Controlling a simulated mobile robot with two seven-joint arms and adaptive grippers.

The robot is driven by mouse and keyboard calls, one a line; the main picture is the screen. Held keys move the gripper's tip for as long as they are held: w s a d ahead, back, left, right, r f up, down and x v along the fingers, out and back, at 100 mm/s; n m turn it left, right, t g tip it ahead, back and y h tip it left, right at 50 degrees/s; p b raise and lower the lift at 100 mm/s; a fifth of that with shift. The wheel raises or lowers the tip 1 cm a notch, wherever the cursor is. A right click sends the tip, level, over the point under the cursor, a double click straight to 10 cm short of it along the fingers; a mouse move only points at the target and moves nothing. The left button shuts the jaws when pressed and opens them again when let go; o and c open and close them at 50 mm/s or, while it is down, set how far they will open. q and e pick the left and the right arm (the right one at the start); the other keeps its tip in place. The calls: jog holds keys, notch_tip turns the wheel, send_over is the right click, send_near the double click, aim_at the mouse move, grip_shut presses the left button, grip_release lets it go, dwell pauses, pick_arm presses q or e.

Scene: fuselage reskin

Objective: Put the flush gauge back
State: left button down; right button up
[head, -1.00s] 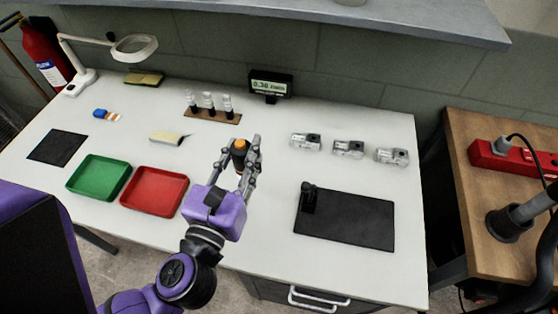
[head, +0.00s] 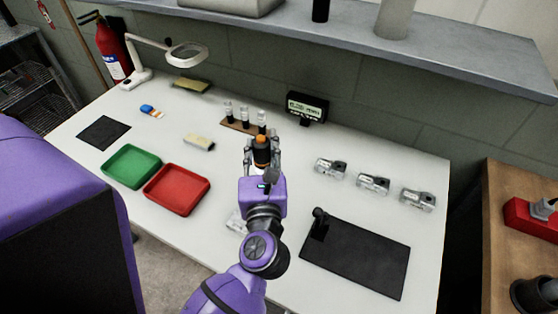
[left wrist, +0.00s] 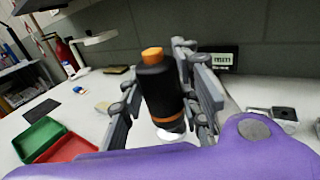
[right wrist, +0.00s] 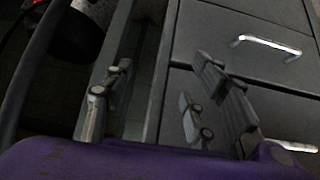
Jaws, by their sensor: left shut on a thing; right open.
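The flush gauge, a black cylinder with an orange top, is upright between the fingers of my left gripper (head: 262,152). In the left wrist view the gauge (left wrist: 160,92) shows an orange band low down and a pale lower end. The left gripper (left wrist: 165,105) is shut on its sides. In the head view the gauge (head: 261,158) is in front of the brown rack (head: 236,125) with several small clear-and-dark pieces. Whether its lower end touches the table I cannot tell. My right gripper (right wrist: 165,100) is open and empty in front of grey drawers.
A digital readout (head: 307,106) stands behind the rack. Green (head: 131,166) and red (head: 176,189) trays lie left. Several metal blocks (head: 373,183) stand right, behind a black mat (head: 360,260) with a small black upright piece. A silvery object (head: 236,221) is partly hidden by my left arm.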

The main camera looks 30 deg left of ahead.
pick_arm(q)
jog(key=w+f, duration=0.2)
jog(key=f, duration=0.1)
jog(key=w+f+b, duration=0.1)
jog(key=w+f, duration=0.1)
jog(key=f, duration=0.1)
jog(key=w+d+f, duration=0.1)
jog(key=w+f, duration=0.1)
jog(key=f, duration=0.1)
jog(key=shift+w, duration=0.3)
jog(key=shift+a+f, duration=0.1)
jog(key=shift+f, duration=0.25)
jog(key=shift+f+b, duration=0.25)
jog(key=shift+b, duration=0.15)
jog(key=c, duration=1.3)
grip_release()
pick_arm(e)
jog(key=shift+s+d+f, duration=0.15)
jog(key=shift+s+f, duration=0.55)
jog(key=shift+f, duration=0.35)
